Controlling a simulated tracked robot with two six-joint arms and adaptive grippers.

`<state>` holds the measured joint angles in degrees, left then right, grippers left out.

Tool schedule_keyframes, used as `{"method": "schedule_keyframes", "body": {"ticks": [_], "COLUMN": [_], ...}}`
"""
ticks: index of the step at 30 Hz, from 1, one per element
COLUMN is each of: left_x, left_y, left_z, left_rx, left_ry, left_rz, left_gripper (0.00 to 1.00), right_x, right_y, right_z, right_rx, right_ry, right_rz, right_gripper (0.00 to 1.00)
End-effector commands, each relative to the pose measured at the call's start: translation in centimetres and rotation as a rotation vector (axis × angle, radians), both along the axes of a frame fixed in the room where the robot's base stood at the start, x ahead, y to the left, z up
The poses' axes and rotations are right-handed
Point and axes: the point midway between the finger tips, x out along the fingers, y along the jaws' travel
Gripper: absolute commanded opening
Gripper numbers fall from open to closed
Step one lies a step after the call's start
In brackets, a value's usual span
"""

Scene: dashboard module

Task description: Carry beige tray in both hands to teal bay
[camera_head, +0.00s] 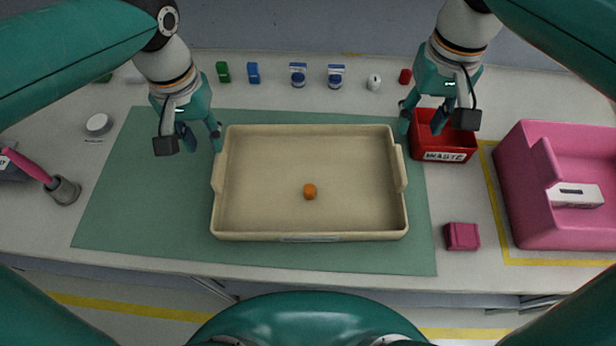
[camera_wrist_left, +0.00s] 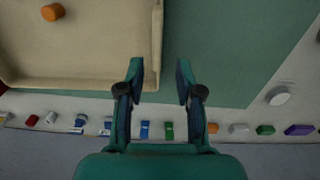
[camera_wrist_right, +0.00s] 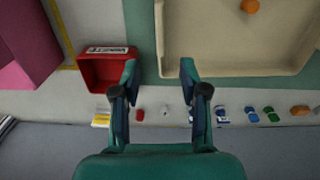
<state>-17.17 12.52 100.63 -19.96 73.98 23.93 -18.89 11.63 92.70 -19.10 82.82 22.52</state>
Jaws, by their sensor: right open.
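The beige tray (camera_head: 260,218) lies on a green mat (camera_head: 130,215), with a handle on its left and right sides. A small orange object (camera_head: 310,191) rests inside it. My left gripper (camera_head: 190,140) is open and empty near the tray's back left corner. In the left wrist view its left finger is close to the tray rim (camera_wrist_left: 158,50); contact cannot be told. My right gripper (camera_head: 421,122) is open and empty near the back right corner, between the tray and a red waste bin. I cannot make out a bay marked as teal.
The red waste bin (camera_head: 444,155) stands right of the tray, close to my right gripper. A large pink bin (camera_head: 530,190) is farther right, and a small pink box (camera_head: 462,237) is in front. Several small items line the back edge.

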Motion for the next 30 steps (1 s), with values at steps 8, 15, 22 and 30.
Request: {"method": "schedule_keyframes", "body": {"ticks": [8,15,22,30], "left_x": [-0.1,-0.1,-0.1,0.0], "left_y": [0.1,0.1,0.0,0.0], "left_z": [-5.8,-10.1,-12.5,-12.9], "left_rx": [0.002,0.000,0.000,-0.001], "left_ry": [0.006,0.005,0.002,0.000], "left_rz": [-0.001,0.000,0.000,0.000], "left_gripper": [0.35,0.35,0.35,0.35], "right_x": [-0.1,-0.1,0.0,0.0], "right_y": [0.0,0.0,0.0,0.0], "right_z": [-5.8,-10.1,-12.5,-13.0], "right_rx": [-0.002,-0.001,-0.001,0.000], "right_ry": [0.006,0.005,0.003,0.000], "right_rz": [0.000,0.001,0.000,0.001], "right_gripper": [0.44,0.44,0.44,0.44]}}
